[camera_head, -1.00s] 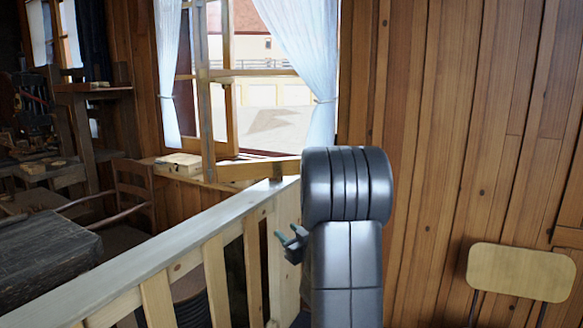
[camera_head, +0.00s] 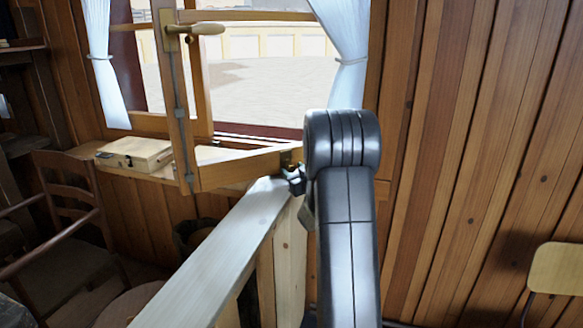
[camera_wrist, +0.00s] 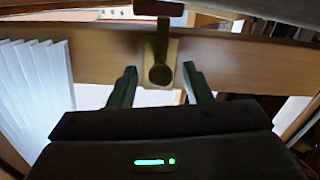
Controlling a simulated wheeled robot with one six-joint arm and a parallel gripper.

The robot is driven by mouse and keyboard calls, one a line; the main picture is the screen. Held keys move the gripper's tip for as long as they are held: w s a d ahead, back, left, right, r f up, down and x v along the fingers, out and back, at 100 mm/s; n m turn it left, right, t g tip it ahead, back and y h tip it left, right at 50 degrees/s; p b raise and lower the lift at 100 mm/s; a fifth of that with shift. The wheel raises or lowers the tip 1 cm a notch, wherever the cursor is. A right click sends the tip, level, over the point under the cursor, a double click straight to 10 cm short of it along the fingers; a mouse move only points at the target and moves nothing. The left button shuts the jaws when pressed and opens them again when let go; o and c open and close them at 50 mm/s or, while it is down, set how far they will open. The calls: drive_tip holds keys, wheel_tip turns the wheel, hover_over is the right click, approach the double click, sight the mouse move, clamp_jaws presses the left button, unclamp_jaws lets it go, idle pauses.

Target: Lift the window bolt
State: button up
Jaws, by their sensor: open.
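A brass fitting with a plate and a rounded knob end (camera_wrist: 161,72), which looks like the window bolt, sits on a wooden bar in the wrist view. My gripper (camera_wrist: 160,86) is open, its dark green fingers to the left and right of the knob's lower end. I see no contact, and the depth gap is unclear. In the head view my gripper (camera_head: 292,178) is at the right end of the open window sash's lower rail (camera_head: 245,167), partly hidden by my arm. A yellowish bit shows just behind it.
A pale railing (camera_head: 220,255) runs below my gripper. A brass handle (camera_head: 193,29) is on the sash's upright. A wooden box (camera_head: 135,152) rests on the sill. Chairs stand at left (camera_head: 85,220) and right (camera_head: 556,272). White curtains hang beside the window.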

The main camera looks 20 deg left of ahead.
drive_tip(key=shift+x, duration=0.9)
clamp_jaws()
drive_tip(key=shift+r, duration=1.4)
unclamp_jaws()
drive_tip(key=shift+s+d, duration=0.1)
